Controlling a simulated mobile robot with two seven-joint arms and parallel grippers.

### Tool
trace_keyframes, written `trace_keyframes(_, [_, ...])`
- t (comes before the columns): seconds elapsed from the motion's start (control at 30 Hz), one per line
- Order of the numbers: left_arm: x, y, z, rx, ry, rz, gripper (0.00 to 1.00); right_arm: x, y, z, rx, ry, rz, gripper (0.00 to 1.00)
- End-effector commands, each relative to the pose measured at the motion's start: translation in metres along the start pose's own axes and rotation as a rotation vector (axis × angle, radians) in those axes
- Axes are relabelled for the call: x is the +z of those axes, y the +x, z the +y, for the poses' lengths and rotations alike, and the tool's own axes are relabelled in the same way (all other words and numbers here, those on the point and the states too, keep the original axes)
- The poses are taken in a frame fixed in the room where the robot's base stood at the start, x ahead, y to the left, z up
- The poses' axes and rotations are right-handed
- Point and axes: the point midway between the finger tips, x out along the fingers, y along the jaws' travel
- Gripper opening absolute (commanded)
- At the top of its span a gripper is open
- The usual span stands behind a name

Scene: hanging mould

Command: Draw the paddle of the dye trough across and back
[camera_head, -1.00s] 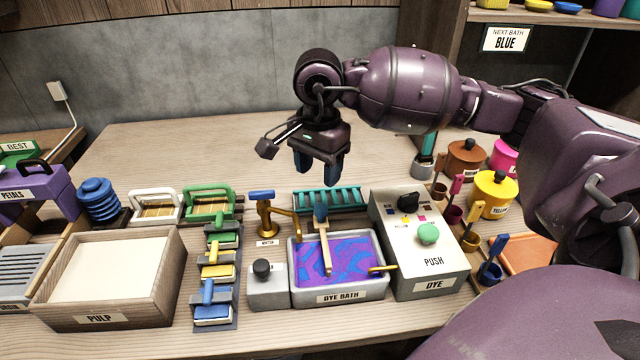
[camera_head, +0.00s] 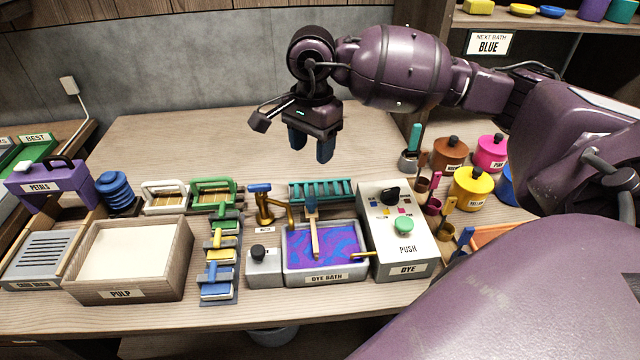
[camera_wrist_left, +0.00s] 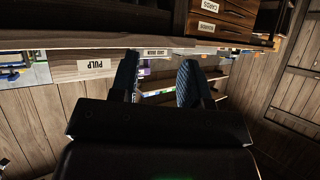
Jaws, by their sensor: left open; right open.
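The dye trough (camera_head: 327,279), labelled DYE BATH, holds purple and blue swirled liquid (camera_head: 342,243) in the head view. Its paddle (camera_head: 313,233) stands in the liquid near the middle, with a wooden shaft and a blue-grey grip at the top leaning on the back side. My right gripper (camera_head: 312,146) hangs above and behind the trough, fingers down, open and empty, apart from the paddle. My left gripper (camera_wrist_left: 160,82) shows only in the left wrist view. It is open and empty, below the table's edge level, with the PULP label beyond it.
A grey DYE box (camera_head: 407,255) with a green button stands right of the trough. A brass tap (camera_head: 262,207) and a small black-knobbed box (camera_head: 263,265) stand left. The PULP tray (camera_head: 120,292) is further left.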

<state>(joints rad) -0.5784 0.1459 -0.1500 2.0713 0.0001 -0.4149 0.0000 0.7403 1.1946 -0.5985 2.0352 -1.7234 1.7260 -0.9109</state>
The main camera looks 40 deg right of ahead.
Motion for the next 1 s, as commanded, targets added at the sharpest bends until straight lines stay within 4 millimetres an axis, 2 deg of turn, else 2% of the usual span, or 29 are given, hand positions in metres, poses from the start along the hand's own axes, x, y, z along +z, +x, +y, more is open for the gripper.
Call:
trace_keyframes(0.03, [-0.021, -0.01, -0.003, -0.003, -0.001, 0.014, 0.43, 0.002, -0.014, 0.002, 0.002, 0.006, -0.004, 0.55])
trace_keyframes(0.23, [-0.043, -0.031, -0.007, -0.008, -0.006, 0.003, 0.43, 0.003, 0.001, 0.0, 0.044, 0.023, -0.014, 0.55])
trace_keyframes(0.4, [-0.045, -0.041, -0.009, -0.01, -0.008, -0.02, 0.43, 0.0, 0.031, -0.004, 0.063, 0.024, -0.004, 0.55])
trace_keyframes(0.5, [-0.035, -0.039, -0.009, -0.01, -0.009, -0.029, 0.43, -0.011, 0.054, -0.014, 0.036, 0.014, 0.022, 0.55])
trace_keyframes(0.6, [-0.034, -0.038, -0.009, -0.01, -0.009, -0.022, 0.43, -0.015, 0.059, -0.021, 0.002, -0.007, 0.03, 0.55])
trace_keyframes(0.77, [-0.035, -0.039, -0.009, -0.01, -0.009, -0.023, 0.43, -0.015, 0.07, -0.021, 0.001, -0.014, 0.027, 0.55])
trace_keyframes(1.0, [-0.037, -0.042, -0.009, -0.01, -0.009, -0.028, 0.43, -0.015, 0.108, -0.02, 0.002, -0.013, 0.026, 0.55])
